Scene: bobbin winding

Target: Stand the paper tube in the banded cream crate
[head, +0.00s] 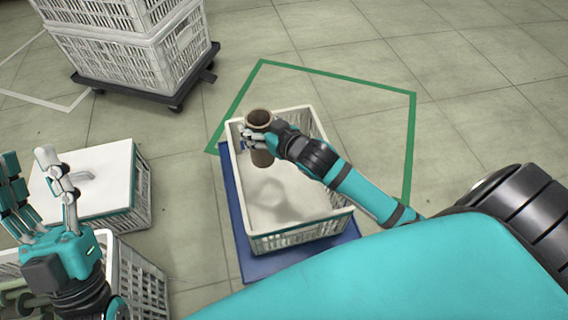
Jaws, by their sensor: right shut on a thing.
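The paper tube (262,158) is brown, hollow and nearly upright. My right gripper (256,137) is shut on it and holds it over the far left part of the banded cream crate (300,237). Whether the tube's lower end touches the crate floor I cannot tell.
A white-topped crate (108,170) stands left. An open crate (141,284) with rolls stands below it. Stacked crates (145,55) sit on a dark dolly. The floor at upper right is clear.

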